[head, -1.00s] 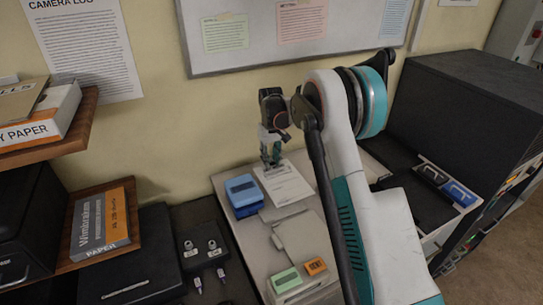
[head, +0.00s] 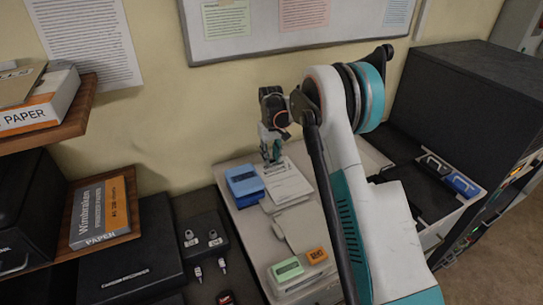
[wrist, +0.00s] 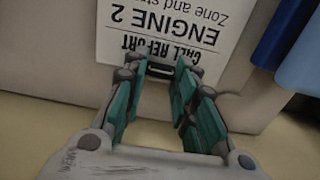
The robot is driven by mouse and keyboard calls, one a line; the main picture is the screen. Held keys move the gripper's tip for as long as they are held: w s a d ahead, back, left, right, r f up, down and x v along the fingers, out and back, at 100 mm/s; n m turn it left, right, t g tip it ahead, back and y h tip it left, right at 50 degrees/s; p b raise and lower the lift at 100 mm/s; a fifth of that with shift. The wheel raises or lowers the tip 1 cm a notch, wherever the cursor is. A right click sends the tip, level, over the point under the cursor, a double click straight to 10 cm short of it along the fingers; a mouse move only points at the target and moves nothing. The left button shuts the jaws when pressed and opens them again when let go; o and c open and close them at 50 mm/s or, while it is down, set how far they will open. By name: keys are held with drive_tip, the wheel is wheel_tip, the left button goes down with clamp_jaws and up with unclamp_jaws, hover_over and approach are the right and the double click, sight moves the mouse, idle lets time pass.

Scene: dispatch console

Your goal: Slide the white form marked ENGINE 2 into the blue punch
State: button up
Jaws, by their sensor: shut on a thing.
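The white form marked ENGINE 2 (head: 290,188) lies at the desk's back, just right of the blue punch (head: 243,185). In the wrist view the form (wrist: 165,40) shows its printing upside down. My gripper (head: 272,158) is at the form's far edge, and its teal fingers (wrist: 165,72) are shut on the form by the CALL REPORT end, where a dark clip-like part shows. The blue punch also shows at the upper right of the wrist view (wrist: 295,50), apart from the fingers. I cannot tell whether the form's edge touches the punch.
The wall and notice board (head: 330,45) are close behind my gripper. At right a dark cabinet (head: 470,100) stands behind a tray with dark and blue punch-like items (head: 462,184).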

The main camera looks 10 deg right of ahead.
sight(260, 165)
drive_tip(key=shift+a, duration=0.25)
idle(0.4)
drive_tip(key=shift+s+a, duration=0.15)
drive_tip(key=shift+a, duration=0.15)
drive_tip(key=shift+s+a+f+b, duration=0.1)
drive_tip(key=shift+s+a+b, duration=0.15)
drive_tip(key=shift+a, duration=0.6)
drive_tip(key=shift+s+a+f+b, duration=0.1)
drive_tip(key=shift+a+b, duration=0.2)
drive_tip(key=shift+a, duration=0.55)
idle(1.3)
drive_tip(key=o, duration=1.1)
drive_tip(key=shift+o, duration=0.5)
drive_tip(key=o, duration=0.5)
drive_tip(key=shift+r, duration=0.1)
drive_tip(key=shift+r+p, duration=1.6)
drive_tip(key=shift+r, duration=1.85)
